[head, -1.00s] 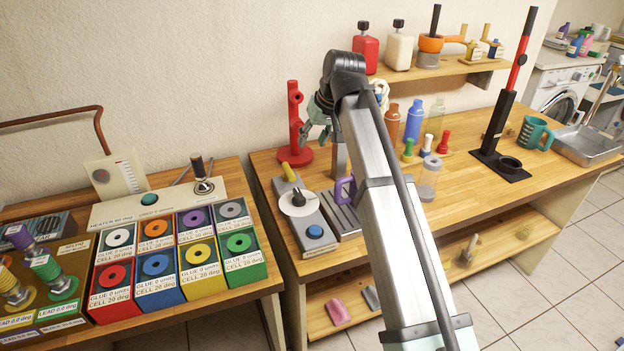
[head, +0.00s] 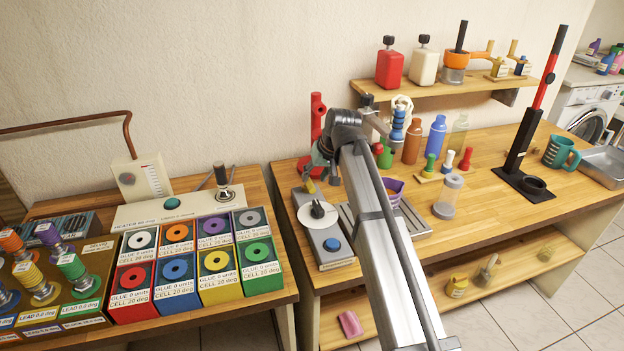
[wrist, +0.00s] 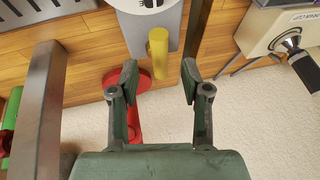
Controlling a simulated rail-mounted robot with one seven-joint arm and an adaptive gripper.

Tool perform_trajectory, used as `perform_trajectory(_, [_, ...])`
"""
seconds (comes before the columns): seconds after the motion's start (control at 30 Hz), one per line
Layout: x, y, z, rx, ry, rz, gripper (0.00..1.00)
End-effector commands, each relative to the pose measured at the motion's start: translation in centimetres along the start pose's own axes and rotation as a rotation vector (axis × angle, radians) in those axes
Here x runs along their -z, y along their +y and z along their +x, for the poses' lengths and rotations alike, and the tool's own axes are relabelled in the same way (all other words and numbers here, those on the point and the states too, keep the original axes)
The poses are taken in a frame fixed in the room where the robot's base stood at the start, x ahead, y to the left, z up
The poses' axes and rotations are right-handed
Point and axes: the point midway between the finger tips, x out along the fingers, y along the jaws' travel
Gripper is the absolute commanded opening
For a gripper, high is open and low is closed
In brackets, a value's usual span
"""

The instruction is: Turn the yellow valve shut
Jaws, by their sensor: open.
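The yellow valve handle (wrist: 158,45) is a short yellow cylinder on the grey dispenser with the white dial. In the wrist view it lies just beyond my fingertips, roughly in line with the gap between them, and nothing is gripped. In the head view only a small part of the yellow handle (head: 310,187) shows at the dispenser's back end, just below my gripper (head: 324,164). My gripper is open and empty; its two dark green fingers (wrist: 160,75) are spread apart. Whether a finger touches the handle cannot be told.
A red stand (head: 317,120) rises close behind my gripper. The dispenser (head: 328,249) carries a dial and blue button. A purple cup (head: 392,188) is to its right. The glue cell rack (head: 262,283) is on the left table. Bottles stand further right.

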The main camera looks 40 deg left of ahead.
Motion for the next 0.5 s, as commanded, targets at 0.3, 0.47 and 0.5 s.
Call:
perform_trajectory(0.3, [0.0, 0.0, 3.4, 0.000, 0.000, -0.001, 0.47])
perform_trajectory(0.47, [0.0, 0.0, 3.9, -0.001, 0.000, -0.001, 0.47])
perform_trajectory(0.5, [0.0, 0.0, 3.9, -0.001, 0.000, -0.001, 0.47])
